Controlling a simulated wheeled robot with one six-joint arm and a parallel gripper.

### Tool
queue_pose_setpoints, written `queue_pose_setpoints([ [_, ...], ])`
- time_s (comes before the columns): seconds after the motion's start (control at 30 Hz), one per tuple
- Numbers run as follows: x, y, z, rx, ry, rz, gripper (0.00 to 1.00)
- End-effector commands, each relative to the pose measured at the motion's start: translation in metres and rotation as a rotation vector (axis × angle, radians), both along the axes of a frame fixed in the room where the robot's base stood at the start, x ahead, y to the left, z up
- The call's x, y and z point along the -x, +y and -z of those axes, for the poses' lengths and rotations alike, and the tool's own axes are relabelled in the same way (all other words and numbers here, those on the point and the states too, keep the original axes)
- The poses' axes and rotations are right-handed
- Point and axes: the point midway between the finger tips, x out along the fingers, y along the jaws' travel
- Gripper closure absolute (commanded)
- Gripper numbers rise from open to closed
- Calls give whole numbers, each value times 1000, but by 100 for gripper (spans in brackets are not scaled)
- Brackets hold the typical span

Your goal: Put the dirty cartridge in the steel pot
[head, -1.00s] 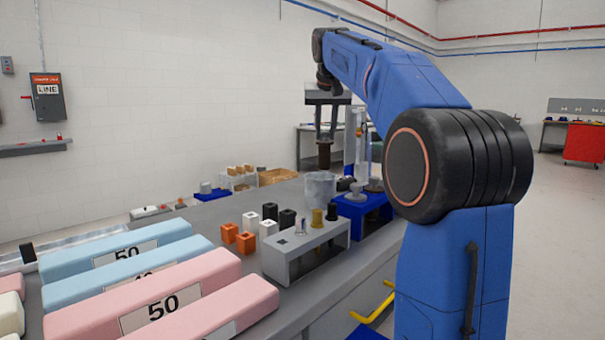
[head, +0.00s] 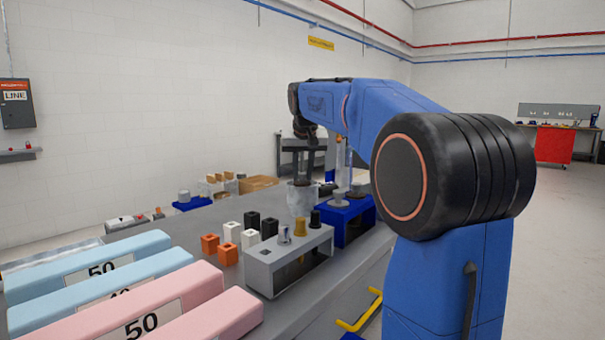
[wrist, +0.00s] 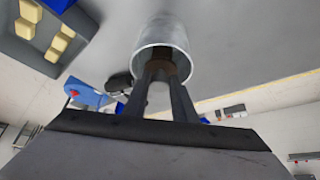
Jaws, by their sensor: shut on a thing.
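The steel pot (head: 300,203) is a grey metal cylinder standing on the bench, beyond the grey rack. In the wrist view the pot (wrist: 149,33) opens toward me, and my fingers reach into its mouth. My gripper (head: 303,176) points down at the pot's opening and is shut on the dirty cartridge. The cartridge shows as a dark brown piece between the fingertips (wrist: 160,70) in the wrist view, inside the rim. Its lower end is hidden by the pot, so I cannot tell whether it touches the bottom.
A grey rack (head: 262,271) with several small pieces stands in front of the pot. A blue stand (head: 352,230) is close on the pot's right. Orange, white and black blocks lie left of the rack. Pink and blue foam bars (head: 190,292) fill the near left bench.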

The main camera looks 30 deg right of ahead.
Motion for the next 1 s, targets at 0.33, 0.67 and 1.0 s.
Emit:
queue_pose_setpoints([
  [0.33, 0, 0, 2, 0, -1, 0, 100],
  [0.67, 0, 0, 2, 0, -1, 0, 57],
  [1.0, 12, 6, -25, 0, -3, 0, 57],
])
